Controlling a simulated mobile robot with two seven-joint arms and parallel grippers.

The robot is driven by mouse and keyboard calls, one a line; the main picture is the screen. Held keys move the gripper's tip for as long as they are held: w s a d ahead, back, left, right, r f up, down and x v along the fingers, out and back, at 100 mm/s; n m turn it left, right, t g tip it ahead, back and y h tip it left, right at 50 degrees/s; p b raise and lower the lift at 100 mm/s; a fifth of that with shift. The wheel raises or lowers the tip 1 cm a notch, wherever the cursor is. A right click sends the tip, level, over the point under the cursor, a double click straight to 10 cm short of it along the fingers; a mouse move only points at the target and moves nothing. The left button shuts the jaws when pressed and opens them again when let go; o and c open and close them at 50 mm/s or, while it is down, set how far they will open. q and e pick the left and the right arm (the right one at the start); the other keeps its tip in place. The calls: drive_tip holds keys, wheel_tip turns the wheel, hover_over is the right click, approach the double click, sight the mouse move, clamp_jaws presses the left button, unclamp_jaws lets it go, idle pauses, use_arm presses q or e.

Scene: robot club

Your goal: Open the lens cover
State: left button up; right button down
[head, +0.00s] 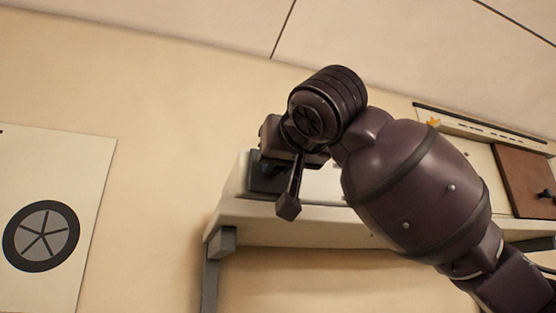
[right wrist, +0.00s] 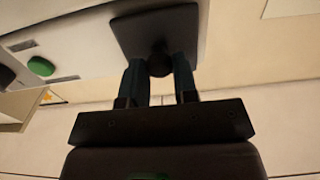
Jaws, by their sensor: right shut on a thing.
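A white box-shaped device (head: 237,178) stands on a wall shelf, largely hidden behind my right arm in the head view. In the right wrist view, a dark square plate (right wrist: 150,30) with a round dark knob (right wrist: 159,62) sits against the white device (right wrist: 75,40); I take the plate to be the lens cover. My right gripper (right wrist: 159,70) is shut on the knob, one finger on each side of it. In the head view, my right gripper (head: 289,190) is in front of the device's left end, and its grip is hard to see there. My left gripper is not in view.
The pale shelf (head: 290,222) has a grey bracket (head: 220,243) below it. A green button (right wrist: 40,66) is on the device. A poster with a wheel emblem (head: 70,205) hangs at left. A brown panel (head: 522,180) is at far right.

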drive_tip(key=d, duration=0.2)
drive_tip(key=w+d, duration=0.1)
drive_tip(key=d, duration=0.2)
drive_tip(key=w+d+b, duration=0.1)
drive_tip(key=d, duration=0.1)
drive_tip(key=shift+w+d, duration=0.25)
drive_tip(key=shift+d, duration=0.05)
drive_tip(key=shift+s+a, duration=0.1)
drive_tip(key=shift+a, duration=0.05)
drive_tip(key=c, duration=0.9)
unclamp_jaws()
drive_tip(key=shift+b+v, duration=1.05)
drive_tip(key=shift+v, duration=4.35)
